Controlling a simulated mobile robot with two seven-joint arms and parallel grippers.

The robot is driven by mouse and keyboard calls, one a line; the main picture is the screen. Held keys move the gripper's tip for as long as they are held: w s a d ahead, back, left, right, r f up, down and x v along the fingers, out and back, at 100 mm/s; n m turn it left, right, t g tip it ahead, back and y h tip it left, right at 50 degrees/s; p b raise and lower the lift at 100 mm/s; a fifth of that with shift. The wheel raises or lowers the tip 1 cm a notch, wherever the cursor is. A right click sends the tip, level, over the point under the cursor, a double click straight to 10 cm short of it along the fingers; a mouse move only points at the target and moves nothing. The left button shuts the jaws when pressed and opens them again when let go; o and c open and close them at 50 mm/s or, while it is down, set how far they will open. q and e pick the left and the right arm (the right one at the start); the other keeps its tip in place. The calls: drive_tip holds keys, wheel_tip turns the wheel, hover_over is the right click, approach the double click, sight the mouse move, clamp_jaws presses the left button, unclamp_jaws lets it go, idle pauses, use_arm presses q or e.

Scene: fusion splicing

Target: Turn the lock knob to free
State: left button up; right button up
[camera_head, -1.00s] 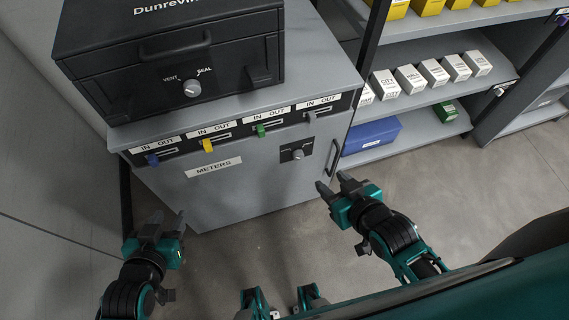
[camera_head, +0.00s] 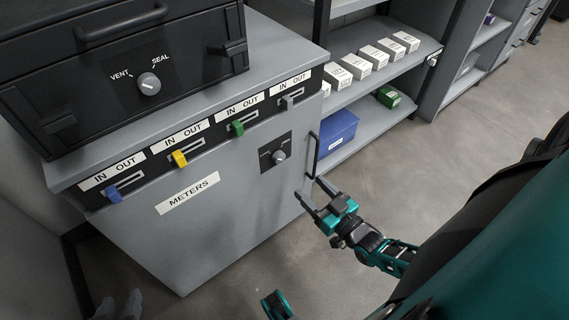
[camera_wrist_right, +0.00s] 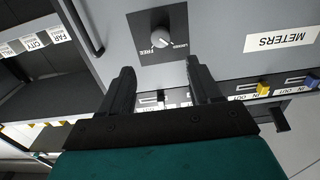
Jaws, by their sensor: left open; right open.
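The lock knob (camera_head: 278,156) is a small grey knob on a black plate on the cabinet front, left of the door handle. In the right wrist view the knob (camera_wrist_right: 161,38) shows beyond the fingertips, with the words FREE and LOCKED on its plate. I cannot tell clearly which word it points at. My right gripper (camera_head: 309,188) is open and empty, below and right of the knob, apart from it. In the right wrist view the gripper (camera_wrist_right: 160,69) has its fingers spread.
The grey cabinet (camera_head: 225,205) has a METERS label (camera_head: 188,193), a dark door handle (camera_head: 312,155) and coloured sliders along its top. A black box (camera_head: 120,75) with a VENT/SEAL knob stands on it. Shelves with boxes stand right. Floor before the cabinet is clear.

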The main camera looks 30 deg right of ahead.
sight(281, 160)
drive_tip(key=w, duration=0.3)
drive_tip(key=w+b, duration=0.1)
drive_tip(key=w, duration=0.3)
drive_tip(key=w+b, duration=0.1)
drive_tip(key=w, duration=0.2)
drive_tip(key=shift+w+a, duration=0.35)
drive_tip(key=shift+a, duration=0.05)
drive_tip(key=shift+w+b, duration=0.35)
drive_tip(key=shift+w, duration=0.1)
drive_tip(key=shift+a, duration=0.1)
drive_tip(key=c, duration=1)
